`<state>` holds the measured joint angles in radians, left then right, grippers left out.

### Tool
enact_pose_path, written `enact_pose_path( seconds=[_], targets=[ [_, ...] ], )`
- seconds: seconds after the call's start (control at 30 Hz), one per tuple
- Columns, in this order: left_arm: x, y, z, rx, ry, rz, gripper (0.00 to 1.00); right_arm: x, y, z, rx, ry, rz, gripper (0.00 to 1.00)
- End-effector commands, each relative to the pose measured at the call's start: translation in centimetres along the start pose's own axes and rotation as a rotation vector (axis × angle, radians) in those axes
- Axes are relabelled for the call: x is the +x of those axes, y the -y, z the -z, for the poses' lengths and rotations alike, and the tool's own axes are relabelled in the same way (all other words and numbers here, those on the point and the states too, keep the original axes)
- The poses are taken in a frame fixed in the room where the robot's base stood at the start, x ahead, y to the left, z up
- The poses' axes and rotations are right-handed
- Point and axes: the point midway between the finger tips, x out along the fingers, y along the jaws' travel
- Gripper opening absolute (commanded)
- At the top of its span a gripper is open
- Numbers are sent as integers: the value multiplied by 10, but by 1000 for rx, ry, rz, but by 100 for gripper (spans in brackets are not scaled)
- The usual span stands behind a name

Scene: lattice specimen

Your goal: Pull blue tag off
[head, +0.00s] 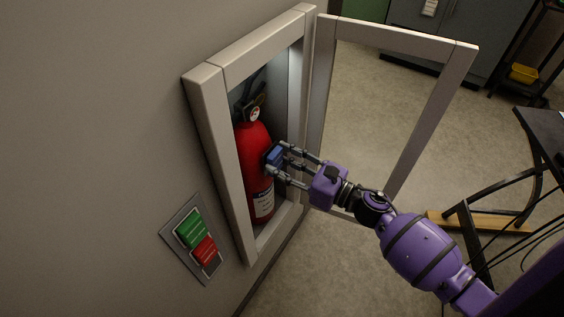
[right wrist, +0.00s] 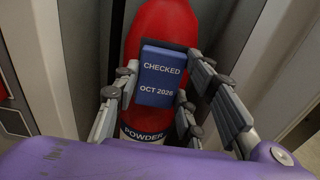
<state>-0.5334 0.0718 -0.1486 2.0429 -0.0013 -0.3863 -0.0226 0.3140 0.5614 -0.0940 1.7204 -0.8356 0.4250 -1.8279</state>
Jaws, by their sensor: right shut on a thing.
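The blue tag (right wrist: 160,78) reads "CHECKED OCT 2026" and lies in front of the red fire extinguisher (right wrist: 150,30) in the right wrist view. In the head view the tag (head: 275,156) shows at the extinguisher's (head: 252,150) right side. My right gripper (head: 274,161) reaches into the wall cabinet and is shut on the tag, with fingers on both sides of it (right wrist: 155,95). I cannot tell whether the tag still touches the extinguisher. The extinguisher stands upright in the cabinet. My left gripper is not in view.
The cabinet frame (head: 215,130) is close around my right fingers. Its framed door (head: 436,110) stands open to the right. A wall plate with green and red buttons (head: 197,240) is below left. A dark table (head: 545,135) stands at far right.

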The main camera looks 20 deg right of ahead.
Motion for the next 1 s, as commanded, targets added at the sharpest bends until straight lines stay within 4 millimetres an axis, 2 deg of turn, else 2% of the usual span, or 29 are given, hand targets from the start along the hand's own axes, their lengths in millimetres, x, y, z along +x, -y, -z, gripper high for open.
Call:
enact_pose_path(
  seconds=[0.43,0.77,1.0],
  targets=[
    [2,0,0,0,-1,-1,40,-6,0,0,0,-1,0,15],
    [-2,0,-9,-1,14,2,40,-9,0,0,0,0,0,15],
    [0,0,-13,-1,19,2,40,-25,0,1,1,-1,0,15]
  ],
)
